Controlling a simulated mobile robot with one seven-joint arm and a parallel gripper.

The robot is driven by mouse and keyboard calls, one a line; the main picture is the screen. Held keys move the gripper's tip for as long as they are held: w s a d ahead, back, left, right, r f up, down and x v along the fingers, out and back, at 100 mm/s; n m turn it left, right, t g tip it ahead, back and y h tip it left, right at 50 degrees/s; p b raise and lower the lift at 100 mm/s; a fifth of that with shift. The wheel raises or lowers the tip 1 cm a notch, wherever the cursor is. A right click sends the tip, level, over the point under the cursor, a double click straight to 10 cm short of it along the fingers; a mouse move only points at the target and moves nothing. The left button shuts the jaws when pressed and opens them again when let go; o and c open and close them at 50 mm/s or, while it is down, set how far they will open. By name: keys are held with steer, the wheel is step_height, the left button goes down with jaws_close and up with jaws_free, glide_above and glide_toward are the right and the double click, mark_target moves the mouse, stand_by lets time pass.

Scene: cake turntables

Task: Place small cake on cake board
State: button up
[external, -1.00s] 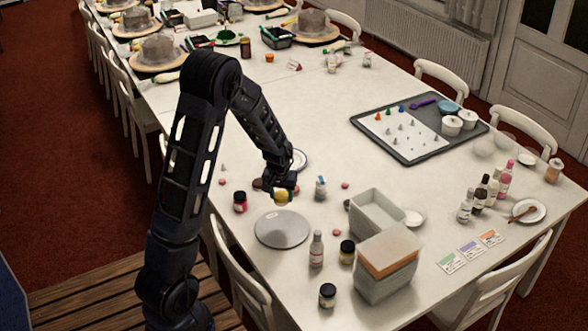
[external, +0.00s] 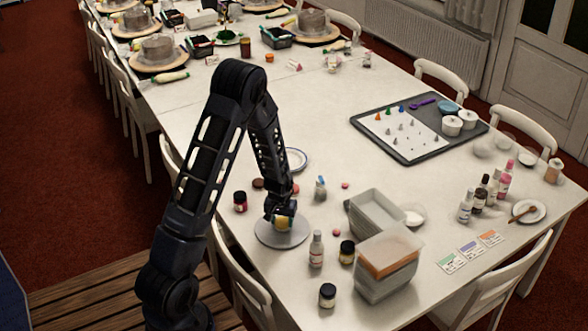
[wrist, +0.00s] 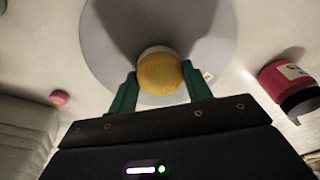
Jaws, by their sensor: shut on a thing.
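The small cake (external: 283,224) is round with a yellow top and a pale side. It is over the round grey cake board (external: 262,233) on the near part of the table. In the wrist view, the yellow cake (wrist: 160,74) sits between the green fingers of my gripper (wrist: 160,88), with the grey board (wrist: 105,50) behind it. My gripper (external: 282,216) is shut on the cake from above. I cannot tell whether the cake's underside touches the board.
Clear stacked containers (external: 388,262) are further right. A grey tray (external: 405,155) with piping tips lies further back.

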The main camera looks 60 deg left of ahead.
mark_target(281, 225)
steer(key=shift+f, duration=0.35)
steer(key=o, duration=0.9)
steer(key=shift+o, duration=0.2)
step_height(281, 225, up, 12)
steer(key=s+d, duration=0.1)
steer(key=s+d+r+m+t, duration=0.1)
steer(key=s+d+r+m, duration=0.15)
steer(key=d+r, duration=0.65)
steer(key=s+d+r+m+t, duration=0.15)
steer(key=s+d+r, duration=0.25)
steer(key=d+r, duration=0.55)
steer(key=s+d+r+m, duration=0.1)
steer(key=s+d+r, duration=0.2)
steer(key=s, duration=0.3)
steer(key=s+d+r+m, duration=0.2)
steer(key=s+d+r, duration=0.1)
steer(key=s+r, duration=0.2)
steer(key=s+d+r+m+h, duration=0.1)
steer(key=s+d+r+m, duration=0.1)
steer(key=s, duration=0.5)
step_height(281, 225, up, 2)
steer(key=shift+s+d+t, duration=0.25)
steer(key=shift+d+t, duration=0.2)
steer(key=shift+d, duration=0.2)
